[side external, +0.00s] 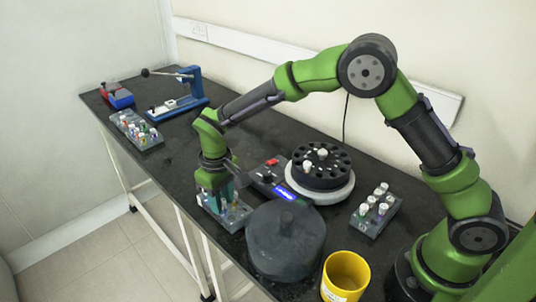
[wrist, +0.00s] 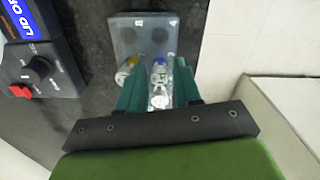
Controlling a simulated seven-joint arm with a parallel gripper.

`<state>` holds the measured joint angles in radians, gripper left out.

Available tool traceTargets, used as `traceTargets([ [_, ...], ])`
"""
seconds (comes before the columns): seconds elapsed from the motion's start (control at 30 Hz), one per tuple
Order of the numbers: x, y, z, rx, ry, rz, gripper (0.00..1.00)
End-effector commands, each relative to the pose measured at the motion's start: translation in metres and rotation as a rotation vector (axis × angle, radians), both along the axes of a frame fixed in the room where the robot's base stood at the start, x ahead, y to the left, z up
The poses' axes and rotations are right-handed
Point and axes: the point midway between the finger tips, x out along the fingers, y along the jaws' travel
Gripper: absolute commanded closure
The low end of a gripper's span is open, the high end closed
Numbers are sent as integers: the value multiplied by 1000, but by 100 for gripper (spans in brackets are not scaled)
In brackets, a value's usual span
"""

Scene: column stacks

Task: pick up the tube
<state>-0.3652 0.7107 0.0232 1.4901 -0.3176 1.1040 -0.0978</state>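A small grey rack (side external: 240,222) stands near the table's front edge under my gripper (side external: 213,190). In the wrist view the rack (wrist: 128,30) holds a few capped tubes. A tube with a blue cap (wrist: 158,70) and a tube with a white cap (wrist: 158,98) lie between my teal fingers (wrist: 160,86). A tube with a yellowish cap (wrist: 127,70) is just left of the left finger. My fingers stand apart, with gaps beside the tubes. Which tube the task means cannot be told. The lower parts of the tubes are partly hidden.
A control box with a lit blue display (side external: 284,192) and a black rotor (side external: 320,168) stand beside the rack. A dark round lid (side external: 285,240), a yellow cup (side external: 345,275) and a second tube rack (side external: 375,213) are to the right. Another rack (side external: 136,130) is far left.

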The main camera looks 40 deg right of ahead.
Motion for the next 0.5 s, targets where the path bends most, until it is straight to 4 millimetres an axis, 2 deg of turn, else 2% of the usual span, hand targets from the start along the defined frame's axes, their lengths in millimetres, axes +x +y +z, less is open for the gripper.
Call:
traceTargets([
  [0.27,0,0,-3,0,-2,-1,67],
  [0.4,0,0,-3,0,-2,0,88],
  [0.5,0,0,-3,0,-2,0,100],
])
